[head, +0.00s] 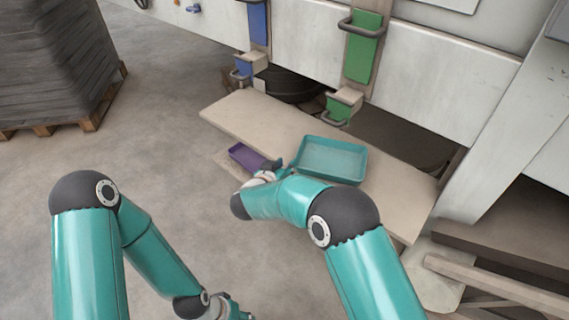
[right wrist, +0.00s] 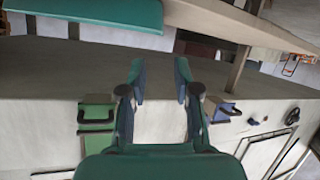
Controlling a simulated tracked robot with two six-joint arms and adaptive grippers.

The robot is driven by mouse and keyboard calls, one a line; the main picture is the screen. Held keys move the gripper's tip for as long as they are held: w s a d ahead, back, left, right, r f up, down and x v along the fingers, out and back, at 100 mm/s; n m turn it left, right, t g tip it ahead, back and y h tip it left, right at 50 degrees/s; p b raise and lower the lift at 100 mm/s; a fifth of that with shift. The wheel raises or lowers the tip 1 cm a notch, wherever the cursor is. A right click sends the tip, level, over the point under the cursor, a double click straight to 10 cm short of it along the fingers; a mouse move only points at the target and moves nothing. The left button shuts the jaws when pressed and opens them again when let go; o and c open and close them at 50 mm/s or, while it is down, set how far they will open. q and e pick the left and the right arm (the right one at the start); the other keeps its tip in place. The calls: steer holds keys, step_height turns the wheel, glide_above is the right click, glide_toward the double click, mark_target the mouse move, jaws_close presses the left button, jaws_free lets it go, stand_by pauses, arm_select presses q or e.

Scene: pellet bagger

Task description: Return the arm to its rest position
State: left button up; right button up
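My right arm reaches forward in the head view, its wrist hiding much of the right gripper (head: 272,167), which is near a teal tray (head: 331,160) and a small purple tray (head: 248,157). In the right wrist view the fingers of the right gripper (right wrist: 160,72) are apart, with nothing between them. The teal tray also shows there at the upper left (right wrist: 90,12). My left arm is bent low at the left of the head view. Its gripper (head: 232,310) is partly cut off by the bottom edge, so its opening cannot be told.
A pale shelf board (head: 225,108) runs along the white machine. Above it hang a green handled panel (head: 363,48) and a blue one (head: 257,22). A wrapped pallet stack (head: 50,60) stands at the far left. The concrete floor between is clear.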

steer(key=shift+a, duration=0.15)
steer(key=s+d+f+n+g+y, duration=0.1)
steer(key=s+d+f+g+y, duration=0.15)
steer(key=d+f, duration=0.55)
steer(key=s+d+f+g+y, duration=0.25)
steer(key=s+f, duration=0.35)
steer(key=s, duration=0.3)
steer(key=s+d+f+g+y, duration=0.2)
steer(key=s+d+f+g, duration=0.15)
steer(key=s+f, duration=0.45)
steer(key=s+d+r+m+g+y, duration=0.1)
steer(key=s+g+y, duration=0.15)
steer(key=s, duration=1.45)
step_height(320, 180, up, 15)
steer(key=g+p, duration=0.1)
steer(key=p, duration=1.3)
steer(key=shift+h, duration=0.35)
steer(key=shift+f, duration=0.1)
